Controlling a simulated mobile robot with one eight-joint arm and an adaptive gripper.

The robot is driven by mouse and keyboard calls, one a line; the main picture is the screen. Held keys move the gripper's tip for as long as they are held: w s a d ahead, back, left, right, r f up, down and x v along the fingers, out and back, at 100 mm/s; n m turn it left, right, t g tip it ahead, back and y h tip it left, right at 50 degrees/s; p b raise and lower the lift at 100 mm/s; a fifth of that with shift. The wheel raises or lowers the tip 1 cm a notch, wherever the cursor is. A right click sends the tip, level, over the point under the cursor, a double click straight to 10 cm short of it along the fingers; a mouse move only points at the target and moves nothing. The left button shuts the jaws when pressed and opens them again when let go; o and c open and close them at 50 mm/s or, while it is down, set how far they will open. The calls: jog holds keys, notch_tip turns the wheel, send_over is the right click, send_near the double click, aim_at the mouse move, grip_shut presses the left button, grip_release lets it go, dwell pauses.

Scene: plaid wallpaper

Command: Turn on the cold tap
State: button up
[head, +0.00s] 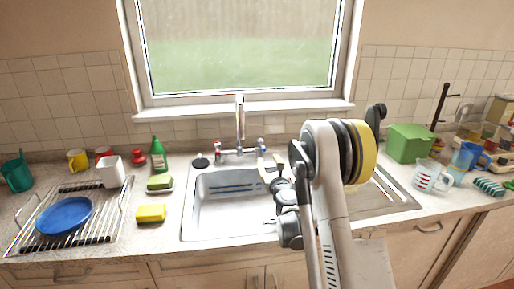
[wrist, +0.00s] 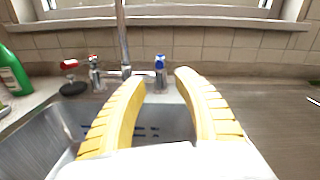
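The cold tap (wrist: 160,68) has a blue top and stands at the back of the sink, right of the spout. In the head view the blue-topped tap (head: 261,143) is just behind my gripper. The hot tap (wrist: 94,68) has a red top and stands left of the tall metal spout (wrist: 122,40). My gripper (wrist: 159,78) has yellow ribbed fingers, spread apart and empty, pointing toward the cold tap. In the wrist view the cold tap appears between the fingertips, apparently beyond them. In the head view my gripper (head: 270,164) is over the sink's right part.
The metal sink (head: 230,210) lies below, with its drainboard to the right. A green bottle (head: 158,154), a sponge (head: 151,213) and a dish rack (head: 118,215) are on the left. A green box (head: 408,143) and measuring jug (head: 428,176) stand right.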

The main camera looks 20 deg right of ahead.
aim_at(264, 147)
jog(key=b+x, duration=0.2)
jog(key=x, duration=0.8)
jog(key=shift+a, duration=0.1)
jog(key=shift+s, duration=0.1)
grip_shut()
